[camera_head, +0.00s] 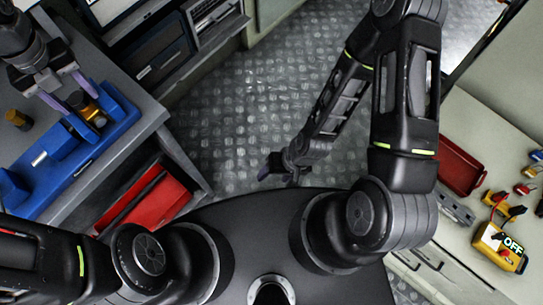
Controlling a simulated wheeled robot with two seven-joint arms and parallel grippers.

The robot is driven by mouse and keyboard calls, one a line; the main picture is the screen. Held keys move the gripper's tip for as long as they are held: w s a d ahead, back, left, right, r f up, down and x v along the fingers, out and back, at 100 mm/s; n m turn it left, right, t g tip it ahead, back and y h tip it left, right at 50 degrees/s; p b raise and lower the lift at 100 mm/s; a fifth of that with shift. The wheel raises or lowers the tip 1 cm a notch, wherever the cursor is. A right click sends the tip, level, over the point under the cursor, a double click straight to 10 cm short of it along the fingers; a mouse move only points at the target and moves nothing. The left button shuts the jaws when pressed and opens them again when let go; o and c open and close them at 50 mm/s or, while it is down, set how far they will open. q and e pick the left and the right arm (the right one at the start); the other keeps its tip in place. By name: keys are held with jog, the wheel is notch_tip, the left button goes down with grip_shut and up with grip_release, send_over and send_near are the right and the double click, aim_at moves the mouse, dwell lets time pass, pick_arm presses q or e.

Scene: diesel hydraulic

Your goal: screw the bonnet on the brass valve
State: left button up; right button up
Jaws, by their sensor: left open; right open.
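A brass-coloured piece (93,112), apparently the valve, sits in the blue fixture (118,128) on the bench at the left. My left gripper (82,101) reaches down over it with its purple fingers apart, one on either side of the brass. Whether the fingers touch it I cannot tell. A small dark-gold cylinder (18,119) stands on the bench left of the fixture. Which brass part is the bonnet is not clear at this size. My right gripper (277,172) hangs open and empty over the metal floor, far from the bench.
At the right, a counter holds a red tray (459,165), a yellow meter reading OFF (497,247) and several small coloured items. The patterned floor (245,110) between is clear.

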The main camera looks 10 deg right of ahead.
pick_arm(q)
jog(key=n, duration=2.5)
